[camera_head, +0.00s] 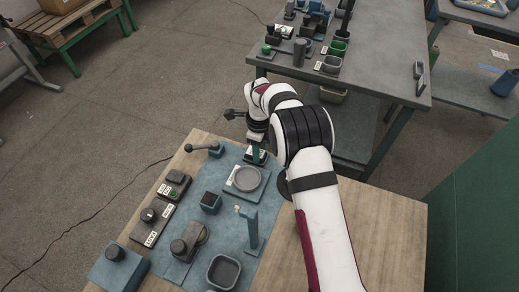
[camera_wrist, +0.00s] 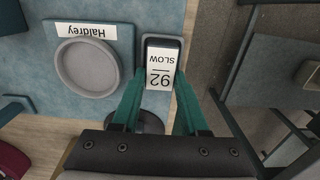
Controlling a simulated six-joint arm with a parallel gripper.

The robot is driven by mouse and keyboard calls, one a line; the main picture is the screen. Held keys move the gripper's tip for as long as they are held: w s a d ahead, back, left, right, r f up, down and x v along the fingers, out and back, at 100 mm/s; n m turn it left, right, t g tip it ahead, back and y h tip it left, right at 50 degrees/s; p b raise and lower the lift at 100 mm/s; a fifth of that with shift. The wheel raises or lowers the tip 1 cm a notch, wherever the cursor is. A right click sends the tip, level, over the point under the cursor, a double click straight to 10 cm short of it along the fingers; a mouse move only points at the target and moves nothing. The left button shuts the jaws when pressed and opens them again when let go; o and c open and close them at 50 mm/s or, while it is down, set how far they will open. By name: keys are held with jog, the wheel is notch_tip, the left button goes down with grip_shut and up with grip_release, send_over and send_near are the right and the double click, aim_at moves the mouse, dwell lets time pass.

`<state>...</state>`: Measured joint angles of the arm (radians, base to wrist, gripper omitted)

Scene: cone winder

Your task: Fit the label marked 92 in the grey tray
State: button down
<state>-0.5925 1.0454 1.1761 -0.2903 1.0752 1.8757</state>
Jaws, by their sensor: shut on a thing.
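The label marked 92 (camera_wrist: 159,68) is a dark block with a white face reading "92" and "SLOW", upside down in the wrist view. My gripper (camera_wrist: 160,80) has its two green fingers against the label's sides and is shut on it. The label lies over a grey, round-cornered holder (camera_wrist: 191,97); I cannot tell whether it touches it. In the head view my gripper (camera_head: 257,153) points down at the far edge of the blue mat. A square grey tray (camera_head: 238,272) is at the mat's near end, apart from my gripper.
A round grey dish (camera_wrist: 62,70) on a blue board marked "Haldrey" is beside the label; it also shows in the head view (camera_head: 262,180). An upright teal post (camera_head: 252,230), a lever (camera_head: 205,148) and several switch boxes (camera_head: 152,223) stand around. Bare wood (camera_head: 385,225) is clear at right.

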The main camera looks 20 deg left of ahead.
grip_release()
dwell(0.5)
jog(key=shift+s, duration=0.1)
jog(key=shift+r, duration=4)
